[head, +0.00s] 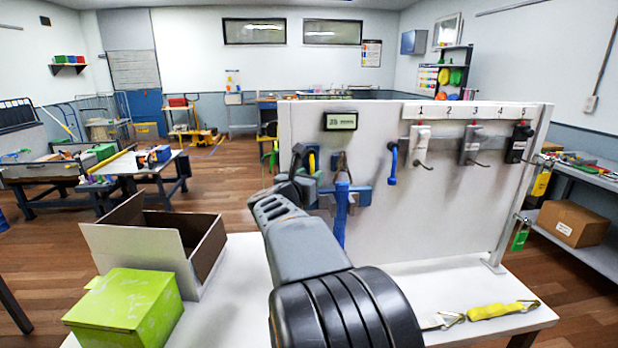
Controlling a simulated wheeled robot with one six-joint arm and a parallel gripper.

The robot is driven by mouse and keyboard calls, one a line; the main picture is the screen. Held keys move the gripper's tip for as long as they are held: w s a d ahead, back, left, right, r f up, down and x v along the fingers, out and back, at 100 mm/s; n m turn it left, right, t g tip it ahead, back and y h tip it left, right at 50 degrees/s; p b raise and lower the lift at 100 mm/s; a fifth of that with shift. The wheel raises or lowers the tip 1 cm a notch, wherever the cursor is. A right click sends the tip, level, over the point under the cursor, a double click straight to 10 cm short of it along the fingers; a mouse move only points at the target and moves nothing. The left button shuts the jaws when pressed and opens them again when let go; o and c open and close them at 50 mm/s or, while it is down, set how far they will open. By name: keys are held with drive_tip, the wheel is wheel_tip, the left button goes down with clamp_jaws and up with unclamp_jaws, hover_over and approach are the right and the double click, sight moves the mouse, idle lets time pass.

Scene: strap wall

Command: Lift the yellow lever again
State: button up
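A small yellow piece (313,160), which may be the yellow lever, shows on the left part of the white panel (370,140), inside a dark and blue surround. My gripper (298,165) is right beside it and hides part of that area. I cannot tell whether the gripper touches it or whether its fingers are open or shut. A blue strap (341,215) hangs from a blue-grey fitting just right of the gripper. A small dark display box (341,121) is fixed above.
A blue handle (392,163) and white, grey and black hook units (421,145) are on the panel. An open box (150,246) and a green box (125,305) stand left on the white table. A yellow-handled hook piece (500,310) lies at the front right.

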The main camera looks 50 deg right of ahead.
drive_tip(key=shift+c, duration=0.3)
clamp_jaws()
drive_tip(key=shift+f, duration=0.1)
